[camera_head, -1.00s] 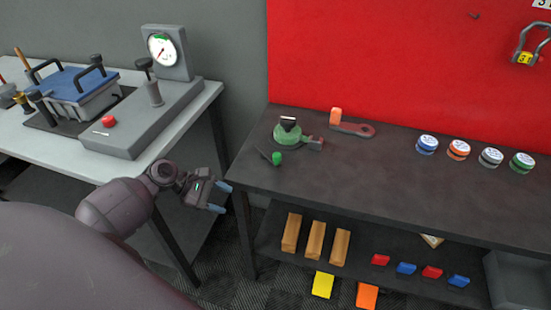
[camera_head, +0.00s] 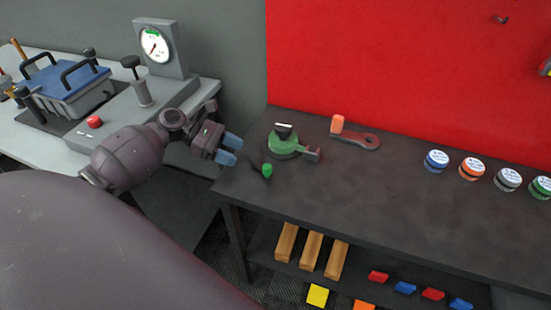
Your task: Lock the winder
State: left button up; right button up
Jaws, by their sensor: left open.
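The winder (camera_head: 283,147), a round green device with a dark top piece, stands on the dark bench near its back left. A small lever with a green knob (camera_head: 267,170) sits just in front of it. A flat brown-red handle piece with an orange grip (camera_head: 338,124) lies to the right of the winder. My left gripper (camera_head: 231,150) is open and empty, its blue fingertips pointing right, at the bench's left end, a short way left of the winder and apart from it. My right gripper is not in view.
The dark bench top (camera_head: 370,200) is clear at its front and middle. Several lidded jars (camera_head: 436,161) stand at the right. A red panel (camera_head: 400,70) rises behind. A grey table with a gauge (camera_head: 155,46) stands left. Wooden blocks (camera_head: 310,250) lie on the lower shelf.

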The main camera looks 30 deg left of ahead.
aim_at(265, 166)
pick_arm(q)
jog(key=shift+d+f, duration=0.1)
jog(key=shift+d, duration=0.25)
jog(key=b+x, duration=0.1)
jog(key=x, duration=0.8)
jog(key=shift+w+d+f, duration=0.1)
jog(key=shift+d+f, duration=0.05)
jog(key=shift+d, duration=0.2)
grip_shut()
